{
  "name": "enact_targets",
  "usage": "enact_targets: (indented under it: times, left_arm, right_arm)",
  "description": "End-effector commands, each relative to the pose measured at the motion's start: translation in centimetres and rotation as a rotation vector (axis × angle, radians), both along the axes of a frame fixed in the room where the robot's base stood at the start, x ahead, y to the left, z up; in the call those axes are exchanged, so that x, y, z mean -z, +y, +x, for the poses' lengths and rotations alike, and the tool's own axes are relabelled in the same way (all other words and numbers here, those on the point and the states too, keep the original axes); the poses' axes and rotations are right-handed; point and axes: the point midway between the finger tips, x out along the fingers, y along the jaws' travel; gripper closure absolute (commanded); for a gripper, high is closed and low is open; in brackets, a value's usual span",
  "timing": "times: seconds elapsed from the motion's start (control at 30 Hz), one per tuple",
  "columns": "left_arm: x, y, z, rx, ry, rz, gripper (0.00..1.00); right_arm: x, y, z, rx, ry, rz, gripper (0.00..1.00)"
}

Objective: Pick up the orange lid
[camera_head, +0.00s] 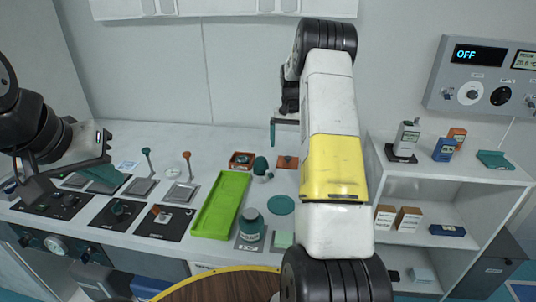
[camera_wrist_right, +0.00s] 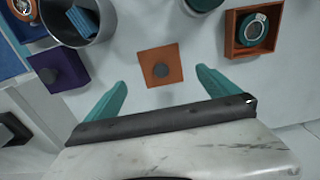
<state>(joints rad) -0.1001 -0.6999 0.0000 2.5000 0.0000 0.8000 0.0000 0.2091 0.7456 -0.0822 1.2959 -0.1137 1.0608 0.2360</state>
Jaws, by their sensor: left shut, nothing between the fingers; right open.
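The orange lid (camera_head: 287,162) is a flat square on the white table, just left of my right arm in the head view. In the right wrist view the orange lid (camera_wrist_right: 149,58) shows a small dark knob at its middle. My right gripper (camera_wrist_right: 160,78) is open and empty, with its two teal fingers spread on either side of the lid's near edge. In the head view my right gripper (camera_head: 284,122) is above the table, partly hidden by its arm. My left gripper (camera_head: 106,172) is shut and empty over the left of the table.
An orange box (camera_head: 241,160) with a teal round piece stands left of the lid. A purple block (camera_wrist_right: 57,70) and a grey cup (camera_wrist_right: 72,22) are nearby. A white shelf (camera_head: 465,178) is at right.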

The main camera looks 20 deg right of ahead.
Motion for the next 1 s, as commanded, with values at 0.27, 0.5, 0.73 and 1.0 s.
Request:
enact_targets:
  times: [0.27,0.5,0.73,1.0]
  left_arm:
    - [0.0,0.0,0.0,0.0,0.0,0.0,1.0]
    - [0.0,0.0,0.0,0.0,0.0,0.0,1.0]
    - [0.0,0.0,0.0,0.0,0.0,0.0,1.0]
    - [0.0,0.0,0.0,0.0,0.0,0.0,1.0]
  right_arm:
    - [3.3,0.3,-0.4,-0.001,0.004,0.002,0.0]
    - [6.7,0.5,-0.7,0.0,0.004,0.002,0.0]
    - [7.2,0.5,-0.6,-0.001,0.0,0.001,0.0]
    - [7.2,0.5,-0.6,-0.001,0.0,0.001,0.37]
